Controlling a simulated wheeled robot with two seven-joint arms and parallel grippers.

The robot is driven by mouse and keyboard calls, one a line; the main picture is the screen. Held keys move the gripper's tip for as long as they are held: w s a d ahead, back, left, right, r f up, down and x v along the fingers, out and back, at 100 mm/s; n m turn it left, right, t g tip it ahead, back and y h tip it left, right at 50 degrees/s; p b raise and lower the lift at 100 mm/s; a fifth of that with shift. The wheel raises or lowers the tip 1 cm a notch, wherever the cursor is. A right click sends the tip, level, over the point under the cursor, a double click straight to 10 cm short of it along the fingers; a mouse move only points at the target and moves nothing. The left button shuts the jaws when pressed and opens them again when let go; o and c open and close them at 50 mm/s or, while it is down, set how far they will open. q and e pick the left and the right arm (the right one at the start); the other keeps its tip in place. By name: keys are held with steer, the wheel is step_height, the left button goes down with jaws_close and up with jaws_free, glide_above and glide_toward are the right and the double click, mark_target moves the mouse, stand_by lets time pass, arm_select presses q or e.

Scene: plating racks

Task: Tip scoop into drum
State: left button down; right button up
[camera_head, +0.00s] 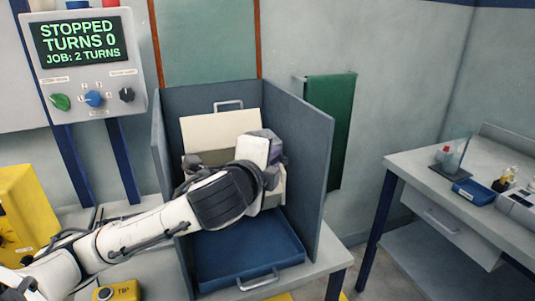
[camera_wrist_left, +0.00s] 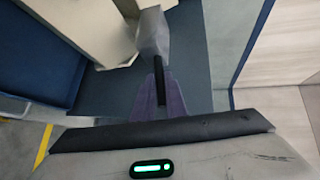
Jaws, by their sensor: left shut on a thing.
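The scoop (camera_wrist_left: 153,38) shows in the left wrist view as a grey block-like head on a short black handle. My left gripper (camera_wrist_left: 158,88) is shut on that handle between its purple-grey fingers. In the head view my left gripper (camera_head: 270,147) is inside the blue-walled booth, in front of and over the cream drum (camera_head: 276,190). A cream panel (camera_head: 213,132) stands raised behind it. The drum's mouth and most of its body are hidden by my arm. I cannot tell whether the scoop is tilted or holds anything. My right gripper is not in view.
Blue booth walls (camera_head: 310,165) stand on both sides of the drum. A blue tray (camera_head: 240,250) lies at its front. A control box (camera_head: 90,70) reads STOPPED, TURNS 0, JOB: 2 TURNS. A yellow TIP button box (camera_head: 117,291) is at front left. A side bench (camera_head: 425,180) is at right.

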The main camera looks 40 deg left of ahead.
arm_select(q)
steer(key=s+d, duration=0.3)
steer(key=d, duration=0.2)
steer(key=shift+d+r, duration=0.15)
steer(key=shift+r, duration=0.3)
